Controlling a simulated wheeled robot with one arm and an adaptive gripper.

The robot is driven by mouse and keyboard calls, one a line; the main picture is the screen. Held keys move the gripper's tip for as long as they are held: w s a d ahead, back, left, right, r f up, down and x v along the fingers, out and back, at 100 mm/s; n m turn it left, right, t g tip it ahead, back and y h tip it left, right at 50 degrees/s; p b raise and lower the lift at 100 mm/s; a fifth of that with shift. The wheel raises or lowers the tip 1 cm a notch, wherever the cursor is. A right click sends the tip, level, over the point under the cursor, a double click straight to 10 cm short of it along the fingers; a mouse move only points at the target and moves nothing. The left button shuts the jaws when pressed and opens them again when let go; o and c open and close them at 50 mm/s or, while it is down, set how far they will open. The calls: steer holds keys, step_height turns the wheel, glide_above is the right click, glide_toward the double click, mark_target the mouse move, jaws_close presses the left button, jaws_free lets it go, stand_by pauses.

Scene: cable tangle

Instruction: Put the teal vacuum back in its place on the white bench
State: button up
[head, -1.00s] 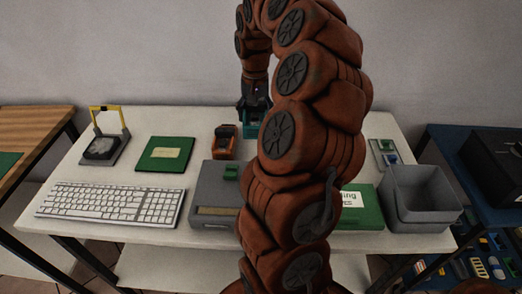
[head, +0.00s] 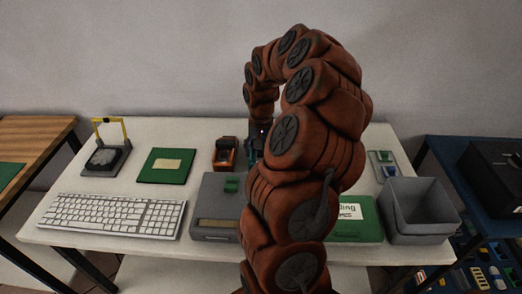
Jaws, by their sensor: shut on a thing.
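The white bench (head: 130,188) spans the middle of the head view. My gripper (head: 257,144) points down over its back middle part and is partly hidden behind my own arm. It is shut on the teal vacuum (head: 251,154), of which only a small dark teal sliver shows left of my arm. The vacuum is just right of a small orange and black device (head: 225,153). I cannot tell whether the vacuum touches the bench top.
A grey box-shaped device (head: 215,208) and a keyboard (head: 112,215) are at the front. A green board (head: 166,166) and a yellow-framed stand (head: 108,155) lie left. A green box (head: 357,222) and grey bin (head: 420,207) are right. A blue table (head: 447,152) stands beyond.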

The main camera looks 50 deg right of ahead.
steer(key=shift+f, duration=0.2)
steer(key=shift+f, duration=0.15)
steer(key=o, duration=1)
step_height(320, 180, up, 12)
steer(key=shift+a+r+b, duration=0.1)
steer(key=shift+r+b, duration=0.1)
steer(key=shift+b, duration=0.65)
